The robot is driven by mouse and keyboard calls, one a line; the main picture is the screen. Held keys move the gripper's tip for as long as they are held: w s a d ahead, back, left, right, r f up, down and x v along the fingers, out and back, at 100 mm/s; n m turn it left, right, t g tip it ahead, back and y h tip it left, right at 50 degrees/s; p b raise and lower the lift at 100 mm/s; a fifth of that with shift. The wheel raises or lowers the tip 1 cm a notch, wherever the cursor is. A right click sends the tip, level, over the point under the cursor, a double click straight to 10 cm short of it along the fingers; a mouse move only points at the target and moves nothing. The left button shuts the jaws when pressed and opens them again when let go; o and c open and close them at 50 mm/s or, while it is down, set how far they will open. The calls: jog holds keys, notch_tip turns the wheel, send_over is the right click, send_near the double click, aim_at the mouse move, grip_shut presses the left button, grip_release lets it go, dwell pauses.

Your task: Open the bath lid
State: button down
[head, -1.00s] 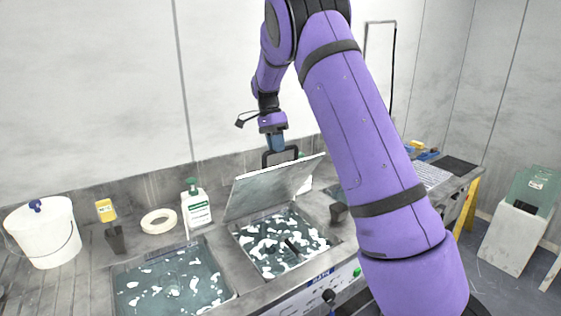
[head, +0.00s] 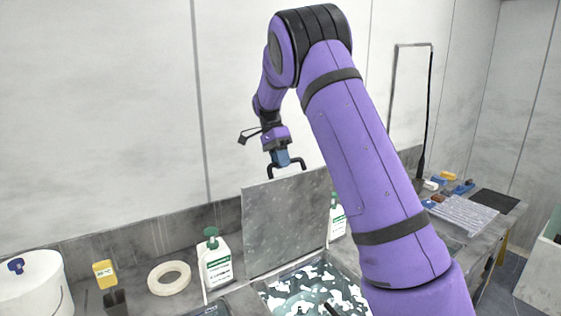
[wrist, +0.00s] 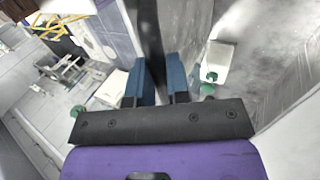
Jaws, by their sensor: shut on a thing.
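The bath lid (head: 285,225) is a grey panel standing steeply, close to upright, at the back of the bath. The bath (head: 315,285) below it is uncovered and shows dark liquid with white foam patches. My gripper (head: 284,160) is at the lid's top edge, its blue fingers shut on the black lid handle (head: 300,163). In the wrist view, the blue fingers (wrist: 156,82) stand on either side of the dark handle bar (wrist: 148,40). My arm hides the bath's right side.
A green-capped white bottle (head: 216,262) stands just left of the lid, and another (head: 337,217) shows behind its right edge. A tape ring (head: 169,279), yellow-topped item (head: 105,274) and white bucket (head: 28,285) are further left. Small blocks (head: 450,183) lie at the right.

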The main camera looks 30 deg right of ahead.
jog(key=shift+f, duration=0.3)
jog(key=c, duration=1.1)
grip_release()
jog(key=shift+w, duration=0.15)
jog(key=shift+r, duration=0.35)
jog(key=v, duration=1)
jog(key=shift+w, duration=0.2)
jog(key=shift+r, duration=0.1)
